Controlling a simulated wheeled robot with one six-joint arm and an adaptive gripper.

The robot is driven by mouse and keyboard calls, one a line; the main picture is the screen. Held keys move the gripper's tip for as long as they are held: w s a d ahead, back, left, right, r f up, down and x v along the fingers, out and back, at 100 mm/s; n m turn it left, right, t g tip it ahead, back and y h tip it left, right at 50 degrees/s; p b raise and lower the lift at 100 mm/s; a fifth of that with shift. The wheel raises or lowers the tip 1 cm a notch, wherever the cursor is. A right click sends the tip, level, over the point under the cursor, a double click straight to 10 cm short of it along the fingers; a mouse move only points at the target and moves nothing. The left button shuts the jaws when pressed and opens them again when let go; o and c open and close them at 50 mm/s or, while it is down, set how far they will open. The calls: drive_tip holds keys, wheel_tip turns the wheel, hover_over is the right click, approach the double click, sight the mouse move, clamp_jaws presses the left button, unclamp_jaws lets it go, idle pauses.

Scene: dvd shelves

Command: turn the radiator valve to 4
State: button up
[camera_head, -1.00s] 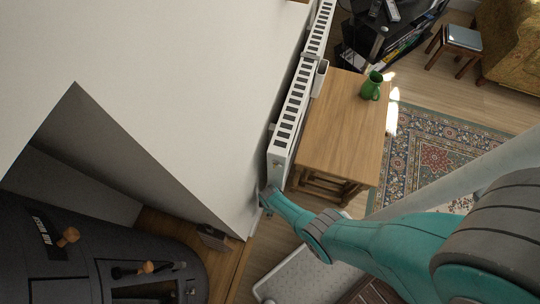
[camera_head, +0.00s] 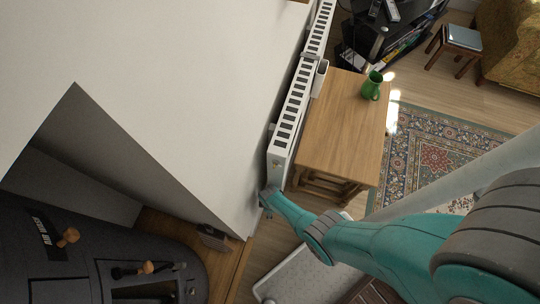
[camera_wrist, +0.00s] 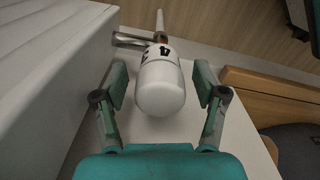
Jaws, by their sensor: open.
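The radiator valve (camera_wrist: 160,85) shows in the wrist view as a white rounded knob with dark markings at its far end; one looks like a 4. My gripper (camera_wrist: 161,84) is open, with one finger on each side of the knob. A gap shows between each finger and the knob. The white radiator (camera_head: 290,115) runs along the wall in the head view, and its side (camera_wrist: 50,70) fills the left of the wrist view. In the head view my gripper is at the radiator's near end, and the valve is hidden there.
A wooden table (camera_head: 342,125) with a green jug (camera_head: 371,86) stands right beside the radiator. A dark stove (camera_head: 100,255) is at lower left. The white wall (camera_head: 170,90) is close to my gripper. A patterned rug (camera_head: 435,155) lies at the right.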

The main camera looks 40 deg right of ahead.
drive_tip(key=shift+r, duration=5.85)
drive_tip(key=s+r+m+t, duration=0.5)
drive_tip(key=s+r+t, duration=0.2)
drive_tip(key=s+r, duration=0.7)
drive_tip(key=s+r+m+t, duration=0.2)
drive_tip(key=s+r+t, duration=0.1)
drive_tip(key=r, duration=1.4)
drive_tip(key=s+r+m+t, duration=0.2)
drive_tip(key=s+r+t, duration=0.1)
drive_tip(key=r, duration=1.4)
drive_tip(key=shift+r+m+t, duration=0.4)
drive_tip(key=shift+t, duration=0.5)
